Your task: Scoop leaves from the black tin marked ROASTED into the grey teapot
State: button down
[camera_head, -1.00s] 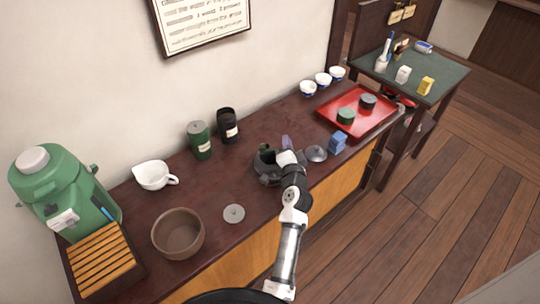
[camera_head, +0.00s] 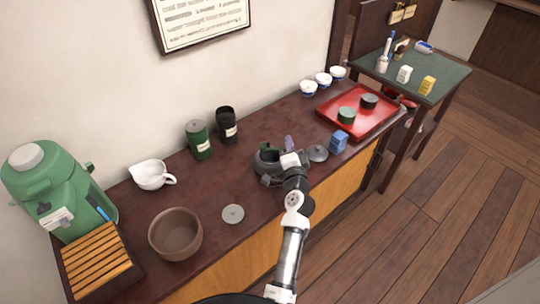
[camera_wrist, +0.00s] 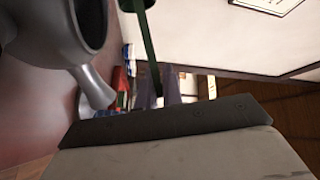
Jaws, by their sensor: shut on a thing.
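The grey teapot (camera_head: 264,168) stands on the dark counter, uncovered; its opening and spout fill the upper left of the wrist view (camera_wrist: 50,45). My gripper (camera_head: 284,152) is right beside and slightly above the teapot in the head view. It is shut on a thin green scoop (camera_wrist: 147,45), whose handle ends between the fingers. The scoop's far end is out of the wrist view; a green part shows over the teapot in the head view. I cannot see whether it carries leaves. The black tin (camera_head: 227,127) stands upright near the wall, apparently open; its label is unreadable.
A green tin (camera_head: 199,143) stands beside the black tin. A flat disc (camera_head: 233,214), brown bowl (camera_head: 175,240) and white pitcher (camera_head: 149,176) are to the left.

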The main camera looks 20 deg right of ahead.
jog(key=shift+s+d+f+m+t+h+b, duration=0.2)
jog(key=shift+f+m+b, duration=0.3)
jog(key=shift+b, duration=0.7)
jog(key=shift+s+d+f+m+t+h+b, duration=0.1)
jog(key=shift+d+f+m+t+b, duration=0.15)
jog(key=shift+m+b, duration=0.7)
jog(key=shift+s+d+f+m+t+h+b, duration=0.15)
jog(key=shift+f+m+h+b, duration=0.35)
jog(key=shift+b, duration=0.8)
jog(key=shift+a+f+m+t+h+b, duration=0.15)
jog(key=shift+f+m+b, duration=0.35)
jog(key=shift+m+b, duration=0.6)
jog(key=shift+d+r+m+t+h+b, duration=0.1)
jog(key=shift+r+m+t+h+b, duration=0.15)
jog(key=shift+m+h+b, duration=0.4)
notch_tip(320, 180, up, 5)
jog(key=m+h+p, duration=0.1)
jog(key=m+p, duration=0.2)
jog(key=shift+f, duration=0.1)
jog(key=shift+m+h, duration=0.4)
